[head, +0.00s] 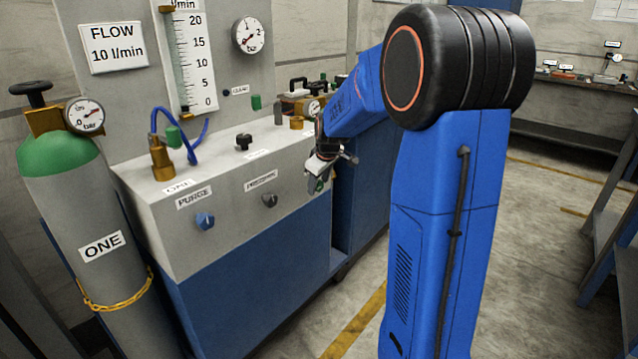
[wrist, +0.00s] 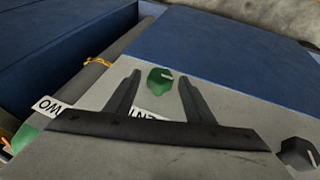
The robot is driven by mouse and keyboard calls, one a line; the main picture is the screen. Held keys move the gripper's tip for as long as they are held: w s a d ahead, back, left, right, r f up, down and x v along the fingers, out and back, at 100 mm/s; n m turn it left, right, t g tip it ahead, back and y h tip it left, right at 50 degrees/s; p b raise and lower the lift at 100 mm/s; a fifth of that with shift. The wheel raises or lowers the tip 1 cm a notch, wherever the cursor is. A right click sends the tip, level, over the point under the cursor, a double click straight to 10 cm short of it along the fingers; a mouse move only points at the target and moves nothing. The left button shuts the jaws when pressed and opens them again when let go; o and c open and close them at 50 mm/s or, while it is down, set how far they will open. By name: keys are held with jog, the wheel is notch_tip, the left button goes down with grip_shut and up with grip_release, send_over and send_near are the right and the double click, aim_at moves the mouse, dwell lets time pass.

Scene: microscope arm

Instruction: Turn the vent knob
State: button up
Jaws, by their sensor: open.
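The vent knob is a small green knob on the grey sloped front of the panel. In the wrist view the green knob (wrist: 160,80) sits between the two dark fingertips of my gripper (wrist: 159,79), with a pale mark on it. I cannot tell how deep the fingers reach around it. The label below it reads "ENT" upside down, partly hidden by my gripper. In the head view my gripper (head: 322,168) is at the right end of the panel, open, with the green knob (head: 315,186) just below it, partly covered.
The grey panel (head: 235,225) also carries a blue purge knob (head: 205,221) and a dark grey knob (head: 270,200). A grey cylinder marked ONE (head: 95,215) stands at left. A blue hose (head: 190,140) and black knob (head: 243,141) are on the bench top.

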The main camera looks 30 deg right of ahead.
aim_at(323, 183)
jog(key=shift+c, duration=0.7)
jog(key=c, duration=0.9)
